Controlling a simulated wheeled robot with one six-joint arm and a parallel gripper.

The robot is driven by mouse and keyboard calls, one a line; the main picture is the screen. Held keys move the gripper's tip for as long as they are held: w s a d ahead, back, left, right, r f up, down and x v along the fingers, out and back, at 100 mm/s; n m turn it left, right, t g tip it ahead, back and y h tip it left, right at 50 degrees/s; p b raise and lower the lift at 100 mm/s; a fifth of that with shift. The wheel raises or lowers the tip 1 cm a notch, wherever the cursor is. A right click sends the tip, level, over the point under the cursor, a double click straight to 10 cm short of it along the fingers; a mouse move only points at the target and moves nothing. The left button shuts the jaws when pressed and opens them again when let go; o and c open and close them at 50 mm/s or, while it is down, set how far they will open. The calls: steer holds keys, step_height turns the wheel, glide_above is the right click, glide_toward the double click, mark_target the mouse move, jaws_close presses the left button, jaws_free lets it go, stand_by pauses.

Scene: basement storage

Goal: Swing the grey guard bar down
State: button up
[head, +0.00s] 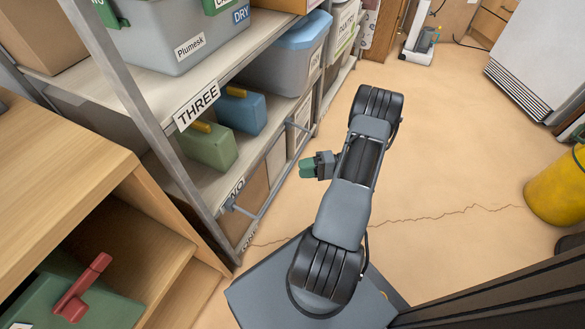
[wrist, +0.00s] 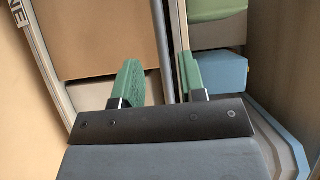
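The grey guard bar (head: 283,170) runs along the front of the lower shelf bay, between a bracket near the label and the far upright. In the wrist view a narrow grey bar (wrist: 160,45), which looks like it, runs upright in the picture beyond the gap between my fingers. My gripper (head: 308,168) has green fingertips and points left at the shelf, with floor showing between it and the bar. In the wrist view my gripper (wrist: 160,82) is open with nothing between the fingers, and I see no contact with the bar.
The shelf rack (head: 160,125) stands left, holding a green box (head: 208,148), a blue box (head: 240,108) and grey bins. A wooden unit (head: 75,140) is at near left. A yellow bin (head: 558,187) is at right. The middle floor is clear.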

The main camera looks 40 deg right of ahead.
steer(key=p+v, duration=0.1)
steer(key=v, duration=0.7)
steer(key=shift+r, duration=0.1)
stand_by(0.4)
steer(key=w+a+r+n+g+h+p, duration=0.1)
steer(key=a+r+g+h+p, duration=0.15)
steer(key=a+r+p, duration=0.55)
steer(key=w+a+r+n+g+h+p, duration=0.2)
steer(key=r+g+p, duration=0.2)
steer(key=r, duration=0.9)
steer(key=w+a+r+n+g+h+p, duration=0.1)
steer(key=a+r+g+h+p, duration=0.15)
steer(key=a+r+p, duration=0.55)
steer(key=s+a+r+t+h+p, duration=0.1)
steer(key=s+a+r+h+p, duration=0.1)
steer(key=r+p, duration=0.3)
steer(key=s+a+r+n+t+h+p, duration=0.1)
steer(key=s+a+r+h+p, duration=0.1)
steer(key=r, duration=1.2)
steer(key=s+a+r+n+t+h+p, duration=0.1)
steer(key=a+r+t+h+p, duration=0.1)
steer(key=a+r+h+p, duration=0.2)
step_height(320, 180, up, 5)
steer(key=a+p, duration=0.1)
steer(key=p, duration=0.2)
steer(key=shift+s+r+p, duration=0.2)
steer(key=shift+s+p, duration=0.2)
